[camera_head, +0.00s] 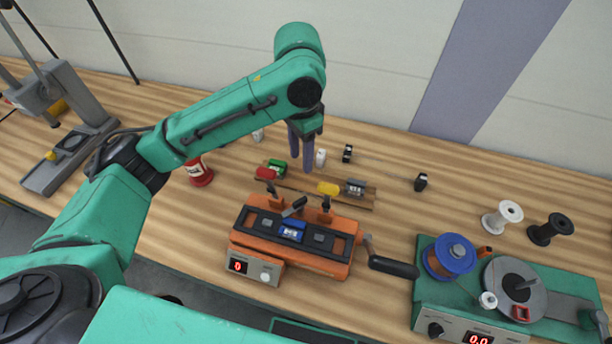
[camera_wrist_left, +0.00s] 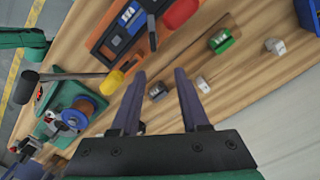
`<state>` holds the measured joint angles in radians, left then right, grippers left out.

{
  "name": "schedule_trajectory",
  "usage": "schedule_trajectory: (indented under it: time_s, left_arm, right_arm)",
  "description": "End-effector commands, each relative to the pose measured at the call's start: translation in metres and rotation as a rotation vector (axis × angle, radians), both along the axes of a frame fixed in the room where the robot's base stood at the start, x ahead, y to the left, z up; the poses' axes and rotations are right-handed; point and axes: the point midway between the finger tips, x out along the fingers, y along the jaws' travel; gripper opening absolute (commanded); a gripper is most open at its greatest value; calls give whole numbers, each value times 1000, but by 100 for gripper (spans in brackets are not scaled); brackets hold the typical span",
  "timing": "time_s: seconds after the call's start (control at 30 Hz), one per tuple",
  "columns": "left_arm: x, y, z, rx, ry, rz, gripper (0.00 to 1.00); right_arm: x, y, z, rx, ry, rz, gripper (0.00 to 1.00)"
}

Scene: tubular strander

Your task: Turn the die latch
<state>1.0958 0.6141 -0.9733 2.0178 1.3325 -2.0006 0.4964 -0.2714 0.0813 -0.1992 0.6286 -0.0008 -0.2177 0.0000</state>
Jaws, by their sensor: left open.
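The orange die machine (camera_head: 343,269) stands mid-table with a blue die block (camera_head: 292,231) in its dark top channel. A dark lever (camera_head: 294,207), possibly the die latch, sits at the channel's back edge, between two small upright posts. I cannot tell its exact position. In the left wrist view the orange machine (camera_wrist_left: 100,42) and blue block (camera_wrist_left: 134,17) show at the top. My left gripper (camera_head: 301,161) is open and empty, pointing down behind the machine, above the loose blocks and apart from the lever. Its two fingers also show in the wrist view (camera_wrist_left: 159,74). My right gripper is out of view.
A crank (camera_head: 392,266) sticks out right. A teal spool machine (camera_head: 425,312) stands at right, with white (camera_head: 503,215) and black (camera_head: 551,229) spools behind.

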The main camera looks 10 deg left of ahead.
Motion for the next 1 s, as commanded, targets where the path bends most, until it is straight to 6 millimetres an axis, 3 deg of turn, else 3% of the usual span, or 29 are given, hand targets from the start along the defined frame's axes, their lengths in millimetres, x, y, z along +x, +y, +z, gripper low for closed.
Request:
schedule_trajectory:
  time_s: [0.17, 0.33, 0.47, 0.6, 0.73, 0.93, 1.0]
  left_arm:
    - [-2, 1, -30, 3, 6, 0, 45]
    - [-3, 1, -76, 3, 7, 1, 45]
    - [-3, 1, -109, 3, 4, 0, 45]
    - [-3, 0, -133, 0, 1, -1, 45]
    - [-3, 0, -142, 0, 0, -1, 45]
    - [-3, 0, -143, -1, -1, -2, 45]
    - [-3, 0, -143, -1, -1, -1, 18]
  right_arm:
    - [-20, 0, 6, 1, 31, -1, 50]
    - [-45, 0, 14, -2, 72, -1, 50]
    - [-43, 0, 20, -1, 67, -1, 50]
    - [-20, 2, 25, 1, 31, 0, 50]
    - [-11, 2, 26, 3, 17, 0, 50]
    - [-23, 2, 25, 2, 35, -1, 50]
    - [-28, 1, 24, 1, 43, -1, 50]
